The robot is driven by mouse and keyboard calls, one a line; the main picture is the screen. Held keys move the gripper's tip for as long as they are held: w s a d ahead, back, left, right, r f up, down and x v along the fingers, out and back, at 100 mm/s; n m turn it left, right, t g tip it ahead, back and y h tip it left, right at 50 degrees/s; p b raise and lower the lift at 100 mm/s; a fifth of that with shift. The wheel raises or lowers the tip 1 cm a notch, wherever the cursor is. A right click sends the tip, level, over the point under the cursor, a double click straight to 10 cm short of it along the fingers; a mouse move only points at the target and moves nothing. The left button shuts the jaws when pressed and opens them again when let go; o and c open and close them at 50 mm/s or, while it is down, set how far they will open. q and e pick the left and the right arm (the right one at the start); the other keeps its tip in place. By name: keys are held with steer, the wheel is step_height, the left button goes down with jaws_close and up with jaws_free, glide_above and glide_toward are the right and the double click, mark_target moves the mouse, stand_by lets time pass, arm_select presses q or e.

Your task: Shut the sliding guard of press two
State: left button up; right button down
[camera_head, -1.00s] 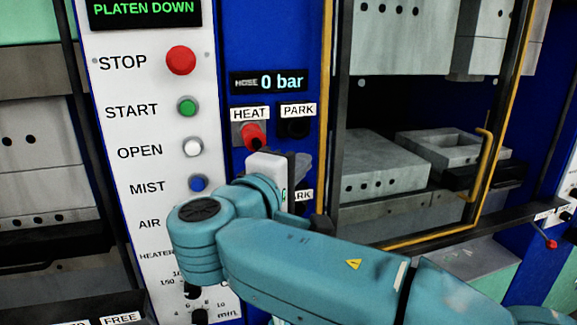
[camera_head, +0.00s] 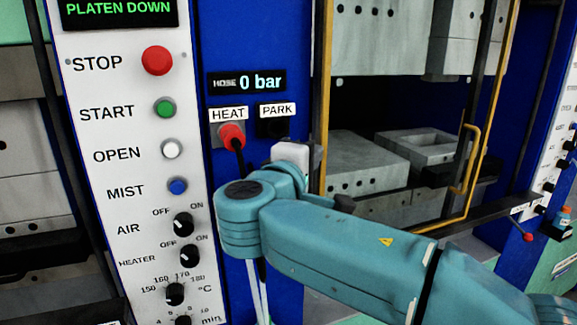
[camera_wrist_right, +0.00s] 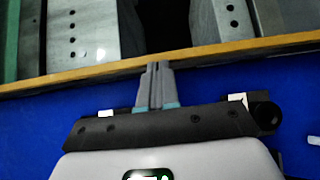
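The yellow-edged guard frame (camera_head: 440,229) shows at the right of the head view, in front of the press opening. A yellow handle (camera_head: 470,165) stands on its right part. Grey blocks show inside the frame; whether a clear pane covers them I cannot tell. No press number is readable. My right gripper (camera_head: 314,156) is near the frame's left upright, its fingers mostly hidden by its own body. In the right wrist view its fingers (camera_wrist_right: 157,84) are together with nothing between them, tips at a yellow edge (camera_wrist_right: 110,72); contact is unclear. My left gripper is out of view.
A white control panel (camera_head: 125,155) with buttons and knobs stands left of my right arm. A red hose plug (camera_head: 232,135) sits in the HEAT socket, beside the PARK socket (camera_head: 275,125). A red-tipped lever (camera_head: 527,236) projects at the right.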

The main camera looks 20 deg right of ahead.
steer(key=b, duration=0.3)
glide_toward(469, 131)
steer(key=w+a, duration=0.1)
steer(key=a, duration=0.3)
steer(key=w+a, duration=0.2)
steer(key=a, duration=0.2)
steer(key=w+a, duration=0.1)
steer(key=a, duration=0.4)
steer(key=shift+w+f, duration=0.1)
steer(key=shift+w, duration=0.3)
steer(key=d+p, duration=0.1)
steer(key=d, duration=0.5)
steer(key=d+p, duration=0.1)
steer(key=d, duration=0.5)
steer(key=w+d+p, duration=0.1)
steer(key=d, duration=0.5)
steer(key=shift+d, duration=0.15)
arm_select(q)
steer(key=shift+p, duration=0.3)
arm_select(e)
steer(key=shift+s, duration=0.1)
steer(key=shift+s+r, duration=0.1)
steer(key=shift+r, duration=0.15)
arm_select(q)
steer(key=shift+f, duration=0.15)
